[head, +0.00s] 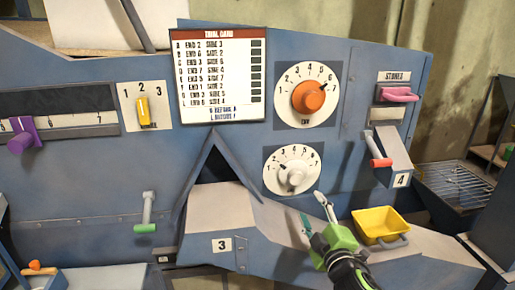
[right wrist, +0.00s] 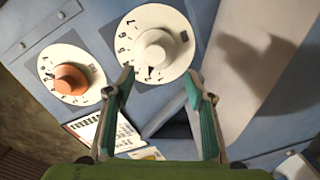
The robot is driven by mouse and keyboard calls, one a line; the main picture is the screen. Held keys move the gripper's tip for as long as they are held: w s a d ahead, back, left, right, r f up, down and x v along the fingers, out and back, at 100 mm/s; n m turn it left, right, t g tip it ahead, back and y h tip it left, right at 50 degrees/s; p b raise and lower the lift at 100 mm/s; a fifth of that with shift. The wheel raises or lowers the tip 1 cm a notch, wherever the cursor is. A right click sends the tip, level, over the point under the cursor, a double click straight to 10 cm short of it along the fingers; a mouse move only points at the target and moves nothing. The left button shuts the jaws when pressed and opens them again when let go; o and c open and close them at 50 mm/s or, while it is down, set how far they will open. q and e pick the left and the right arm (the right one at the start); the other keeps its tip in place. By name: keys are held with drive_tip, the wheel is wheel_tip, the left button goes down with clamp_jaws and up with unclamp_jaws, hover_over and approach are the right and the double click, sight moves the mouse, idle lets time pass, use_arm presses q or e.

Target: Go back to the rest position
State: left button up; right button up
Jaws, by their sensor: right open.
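My right gripper (head: 313,212) is open and empty in the head view, in front of the blue machine (head: 90,190), below and to the right of the white dial (head: 292,176). In the right wrist view its teal-lined fingers (right wrist: 160,85) stand apart with nothing between them. The white dial's knob (right wrist: 158,52) shows just beyond the fingertips there, and the head view shows a gap between them. The orange dial (head: 308,97) is higher on the panel; it also shows in the right wrist view (right wrist: 70,80). My left gripper is not in view.
A yellow bin (head: 380,225) stands close to the right of the gripper. A red-tipped lever (head: 380,162) and pink handle (head: 400,95) stick out at right. A green-tipped lever (head: 146,222) and purple knob (head: 22,143) are at left. A sloped chute (head: 215,210) lies left of the gripper.

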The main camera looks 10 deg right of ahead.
drive_tip(key=s+f+m+g+h, duration=0.2)
drive_tip(key=s+f+m+g, duration=0.5)
drive_tip(key=s+f, duration=0.85)
drive_tip(key=s+a+f+m+g+y, duration=0.15)
drive_tip(key=s+f+g, duration=0.25)
drive_tip(key=s, duration=0.7)
drive_tip(key=s+a+f+m+g, duration=0.2)
drive_tip(key=s+f+g, duration=0.1)
drive_tip(key=s, duration=0.8)
wheel_tip(320, 180, down, 27)
drive_tip(key=s+g+b, duration=0.1)
drive_tip(key=s+b, duration=0.1)
use_arm(q)
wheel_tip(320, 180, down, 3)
drive_tip(key=shift+b, duration=0.5)
use_arm(e)
drive_tip(key=s+d+f, duration=0.1)
drive_tip(key=s+f, duration=0.7)
drive_tip(key=f, duration=0.1)
drive_tip(key=s+d+f+g, duration=0.1)
drive_tip(key=s+d+f, duration=0.1)
drive_tip(key=s+f, duration=0.7)
drive_tip(key=shift+d+g, duration=0.3)
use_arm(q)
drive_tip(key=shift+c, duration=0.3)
use_arm(e)
drive_tip(key=shift+n, duration=0.25)
